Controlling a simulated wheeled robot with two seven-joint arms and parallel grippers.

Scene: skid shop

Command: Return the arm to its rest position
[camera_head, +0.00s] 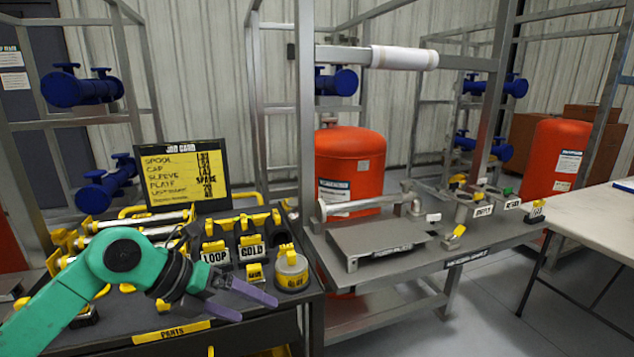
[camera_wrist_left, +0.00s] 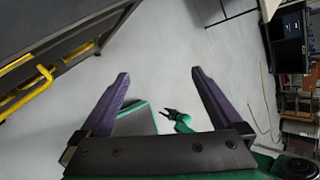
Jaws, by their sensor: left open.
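My left arm is green and comes in from the left in the head view. Its gripper (camera_head: 243,299) has purple fingers, spread apart, with nothing between them.
The bench holds a job card board (camera_head: 183,172), LOOP and COLD labelled bins (camera_head: 215,253) and yellow-handled parts. To the right stand a metal work table (camera_head: 375,242), a red tank (camera_head: 350,160) and a pale table (camera_head: 590,222). Floor between the tables is clear.

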